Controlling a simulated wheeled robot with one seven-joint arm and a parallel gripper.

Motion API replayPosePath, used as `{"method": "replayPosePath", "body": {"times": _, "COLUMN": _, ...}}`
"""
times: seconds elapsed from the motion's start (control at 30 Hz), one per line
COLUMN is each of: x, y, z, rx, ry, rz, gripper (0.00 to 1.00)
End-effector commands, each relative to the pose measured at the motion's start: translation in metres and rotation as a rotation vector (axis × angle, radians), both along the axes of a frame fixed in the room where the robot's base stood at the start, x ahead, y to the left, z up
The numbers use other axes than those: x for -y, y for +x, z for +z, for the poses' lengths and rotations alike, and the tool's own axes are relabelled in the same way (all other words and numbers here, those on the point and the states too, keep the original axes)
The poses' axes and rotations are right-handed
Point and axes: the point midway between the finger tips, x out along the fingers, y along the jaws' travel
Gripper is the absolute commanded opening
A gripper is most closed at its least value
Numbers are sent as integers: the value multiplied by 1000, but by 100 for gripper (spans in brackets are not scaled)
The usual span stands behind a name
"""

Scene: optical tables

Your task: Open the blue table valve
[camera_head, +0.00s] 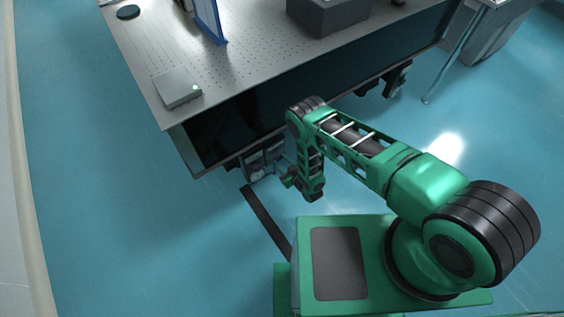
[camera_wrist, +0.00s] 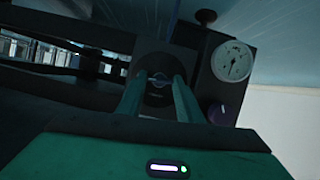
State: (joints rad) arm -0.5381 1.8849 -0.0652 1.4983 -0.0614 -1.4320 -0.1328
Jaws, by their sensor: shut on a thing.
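The valve (camera_wrist: 157,79) shows in the wrist view as a dark round fitting with a thin pale-blue handle across its middle, set in a dark panel. My gripper (camera_wrist: 158,82) has its two green fingers on either side of this handle and is shut on it. The fingers partly cover the fitting. In the head view, my gripper (camera_head: 290,181) is low at the table's near edge, against the grey valve unit (camera_head: 262,160). The handle itself is too small to make out there.
A round white gauge (camera_wrist: 232,62) and a dark purple knob (camera_wrist: 217,114) sit right of the valve. The optical table (camera_head: 240,75) carries a small grey box (camera_head: 178,90) and a blue upright plate (camera_head: 209,20). Blue floor (camera_head: 90,215) lies open at left.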

Motion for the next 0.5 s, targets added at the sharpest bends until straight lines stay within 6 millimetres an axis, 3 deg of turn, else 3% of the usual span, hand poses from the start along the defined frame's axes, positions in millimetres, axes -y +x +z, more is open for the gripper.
{"method": "replayPosePath", "body": {"times": 0.5, "x": 4, "y": 4, "z": 1, "rx": -68, "ry": 109, "rz": -1, "gripper": 10}}
